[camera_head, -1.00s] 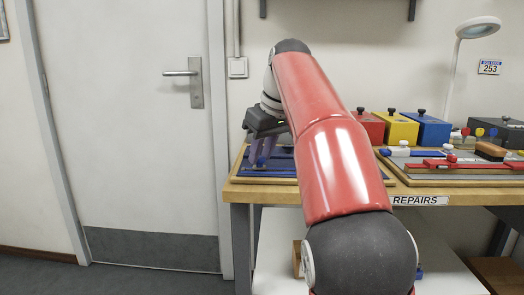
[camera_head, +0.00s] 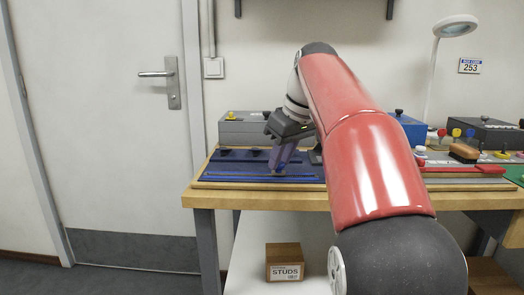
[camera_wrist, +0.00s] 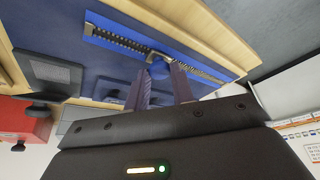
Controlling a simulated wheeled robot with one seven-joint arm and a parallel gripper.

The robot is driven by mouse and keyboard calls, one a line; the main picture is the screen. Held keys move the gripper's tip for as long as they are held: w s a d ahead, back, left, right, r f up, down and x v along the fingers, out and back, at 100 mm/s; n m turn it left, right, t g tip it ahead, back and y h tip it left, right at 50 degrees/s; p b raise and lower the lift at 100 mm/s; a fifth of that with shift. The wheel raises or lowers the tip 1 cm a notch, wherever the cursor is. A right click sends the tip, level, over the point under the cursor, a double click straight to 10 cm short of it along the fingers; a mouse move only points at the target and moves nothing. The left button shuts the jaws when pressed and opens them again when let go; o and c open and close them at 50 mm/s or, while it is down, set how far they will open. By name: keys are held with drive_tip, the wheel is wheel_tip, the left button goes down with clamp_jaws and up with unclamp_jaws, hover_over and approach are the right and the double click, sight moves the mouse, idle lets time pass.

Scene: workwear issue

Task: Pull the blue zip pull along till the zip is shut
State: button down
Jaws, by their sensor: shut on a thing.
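The blue zip pull (camera_wrist: 159,69) sits on a zip (camera_wrist: 122,41) in the wrist view, with rows of teeth running out on both sides of it. The zip has bright blue tape and is set on a dark blue panel (camera_wrist: 140,20). My gripper (camera_wrist: 162,72) is shut on the pull, one purple finger on each side. In the head view my gripper (camera_head: 279,172) reaches down to the blue panel (camera_head: 228,167) on the wooden bench. The pull is too small to make out there. I cannot tell which stretch of teeth is meshed.
A grey box (camera_head: 243,130) stands behind the panel. My red arm hides the middle of the bench (camera_head: 210,200). A blue box (camera_head: 409,128), a lamp (camera_head: 455,25) and several small parts stand to the right. A STUDS box (camera_head: 285,262) sits on the lower shelf.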

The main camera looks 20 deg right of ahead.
sight(304, 175)
drive_tip(key=d, duration=0.2)
drive_tip(key=s+d, duration=0.1)
drive_tip(key=d, duration=0.1)
drive_tip(key=s+d+p, duration=0.1)
drive_tip(key=d, duration=0.1)
drive_tip(key=shift+d, duration=0.15)
drive_tip(key=c, duration=1.2)
unclamp_jaws()
drive_tip(key=shift+d, duration=0.1)
drive_tip(key=p+v, duration=0.2)
drive_tip(key=v, duration=0.5)
drive_tip(key=shift+s+r, duration=0.15)
drive_tip(key=shift+r, duration=0.2)
drive_tip(key=s+a+f+m, duration=0.1)
drive_tip(key=s+a+f, duration=0.3)
drive_tip(key=f, duration=0.5)
drive_tip(key=s+a+f+m+t+h, duration=0.1)
drive_tip(key=s+a+f, duration=0.3)
drive_tip(key=s+f, duration=0.5)
drive_tip(key=s+a+f+m+h, duration=0.1)
drive_tip(key=s+a+f+m, duration=0.2)
drive_tip(key=s+f, duration=0.4)
drive_tip(key=shift+s+a+f+t, duration=0.15)
drive_tip(key=shift+a+f, duration=0.1)
drive_tip(key=shift+f, duration=0.25)
drive_tip(key=shift+a+f+t, duration=0.15)
drive_tip(key=shift+a+f, duration=0.1)
drive_tip(key=shift+f, duration=0.3)
